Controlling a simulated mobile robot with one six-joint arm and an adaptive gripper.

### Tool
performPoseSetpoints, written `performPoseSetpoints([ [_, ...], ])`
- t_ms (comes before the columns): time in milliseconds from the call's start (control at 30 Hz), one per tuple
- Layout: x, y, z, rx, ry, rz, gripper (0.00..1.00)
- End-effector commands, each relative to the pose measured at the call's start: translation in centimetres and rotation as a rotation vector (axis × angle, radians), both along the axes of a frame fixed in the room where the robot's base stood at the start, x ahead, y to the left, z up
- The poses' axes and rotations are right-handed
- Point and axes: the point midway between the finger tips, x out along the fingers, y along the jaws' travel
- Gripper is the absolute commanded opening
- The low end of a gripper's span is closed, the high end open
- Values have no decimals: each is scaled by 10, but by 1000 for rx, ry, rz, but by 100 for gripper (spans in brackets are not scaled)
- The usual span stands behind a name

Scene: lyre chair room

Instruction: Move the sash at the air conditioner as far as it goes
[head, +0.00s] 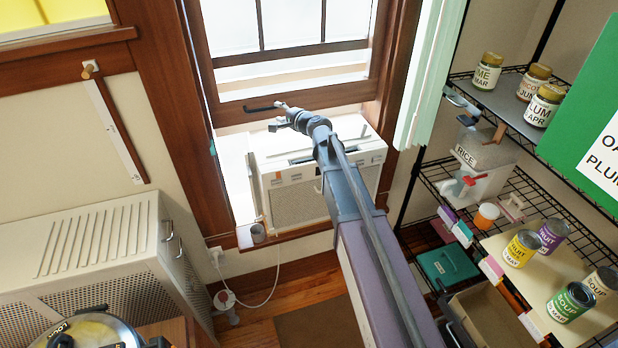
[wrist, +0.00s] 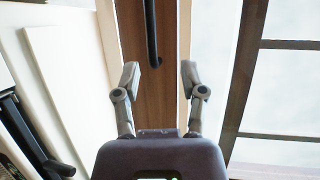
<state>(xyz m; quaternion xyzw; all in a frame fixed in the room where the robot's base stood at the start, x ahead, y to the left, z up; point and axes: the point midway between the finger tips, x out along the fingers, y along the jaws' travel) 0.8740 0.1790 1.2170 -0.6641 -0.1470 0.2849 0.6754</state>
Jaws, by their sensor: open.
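The window sash (head: 345,94) is a brown wooden frame with glass, raised above the cream air conditioner (head: 295,198) in the window opening. A thin black handle (head: 262,107) sits on its bottom rail. My gripper (head: 279,114) is at that rail, by the right end of the handle. In the wrist view my gripper (wrist: 160,78) is open. The sash's wooden rail (wrist: 133,35) runs behind its fingers. The end of the black handle (wrist: 152,40) lies between and just beyond the fingertips. I cannot tell whether the fingers touch it.
A wire shelf rack (head: 420,175) with cans, jars and boxes stands at the right, beside a pale green curtain (head: 420,80). A cream perforated cabinet (head: 100,245) stands at the left. A cord hangs below.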

Motion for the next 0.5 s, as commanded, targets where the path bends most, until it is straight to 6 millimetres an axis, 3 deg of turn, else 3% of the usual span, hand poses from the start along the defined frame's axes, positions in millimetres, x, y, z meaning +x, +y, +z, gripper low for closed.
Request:
performPoseSetpoints([
  [367,-40,-28,10,0,0,0,54],
  [500,-53,-25,-3,-89,3,55,54],
])
